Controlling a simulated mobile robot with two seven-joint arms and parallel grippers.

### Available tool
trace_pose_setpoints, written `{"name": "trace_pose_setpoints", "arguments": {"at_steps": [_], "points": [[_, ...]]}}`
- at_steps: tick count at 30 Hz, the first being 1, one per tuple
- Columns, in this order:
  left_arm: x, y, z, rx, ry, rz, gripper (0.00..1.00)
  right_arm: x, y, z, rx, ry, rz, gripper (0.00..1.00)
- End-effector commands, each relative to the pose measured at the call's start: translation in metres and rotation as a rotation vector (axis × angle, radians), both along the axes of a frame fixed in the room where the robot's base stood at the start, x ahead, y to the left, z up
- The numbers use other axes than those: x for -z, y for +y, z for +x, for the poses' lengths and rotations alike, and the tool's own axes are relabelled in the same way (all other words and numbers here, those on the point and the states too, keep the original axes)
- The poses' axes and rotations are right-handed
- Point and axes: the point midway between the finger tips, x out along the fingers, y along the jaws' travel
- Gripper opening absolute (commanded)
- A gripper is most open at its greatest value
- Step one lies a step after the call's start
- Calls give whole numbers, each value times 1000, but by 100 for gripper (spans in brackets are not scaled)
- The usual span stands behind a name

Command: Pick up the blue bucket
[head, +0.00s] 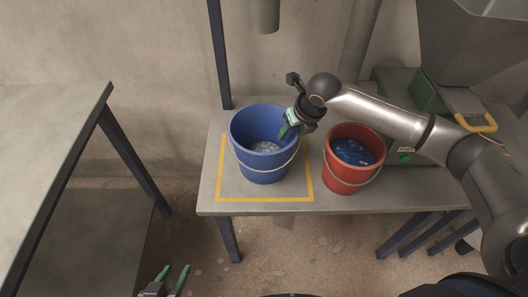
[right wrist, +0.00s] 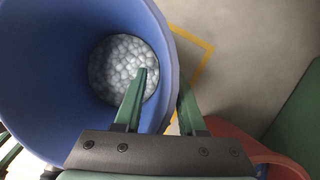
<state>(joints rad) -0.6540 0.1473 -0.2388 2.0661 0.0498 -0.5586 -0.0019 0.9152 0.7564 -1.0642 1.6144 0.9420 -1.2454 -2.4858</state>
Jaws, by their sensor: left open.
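The blue bucket (head: 261,165) stands upright on the low table inside a yellow taped square. It has a thin wire handle and grey pebbles inside (head: 265,147). My right gripper (head: 284,132) is at the bucket's right rim. In the right wrist view, the fingers of my right gripper (right wrist: 164,78) straddle the wall of the blue bucket (right wrist: 60,90), one finger inside and one outside. I cannot tell whether they press on the wall. My left gripper (head: 172,278) is open and empty at the bottom, low over the floor, away from the bucket.
A red bucket (head: 345,179) with blue pieces stands on the same table (head: 208,193), right of the blue one. Green machinery (head: 425,90) is behind it. A grey table (head: 50,125) stands at the left, with a floor gap between. A dark post (head: 219,50) rises behind.

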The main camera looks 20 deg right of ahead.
Motion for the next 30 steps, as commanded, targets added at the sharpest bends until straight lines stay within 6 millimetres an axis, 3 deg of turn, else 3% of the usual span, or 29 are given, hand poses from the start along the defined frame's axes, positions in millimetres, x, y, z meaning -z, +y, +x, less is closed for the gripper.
{"name": "trace_pose_setpoints", "arguments": {"at_steps": [3,10,21,30], "points": [[2,1,-1,-1,1,3,47,10,1,3,-1,0,0,40],[4,2,-4,-2,8,4,47,10,1,4,-1,0,0,40],[4,2,-4,-2,8,3,47,10,1,4,0,0,0,0],[3,2,-2,-2,3,3,47,10,1,4,0,0,-1,0]]}}
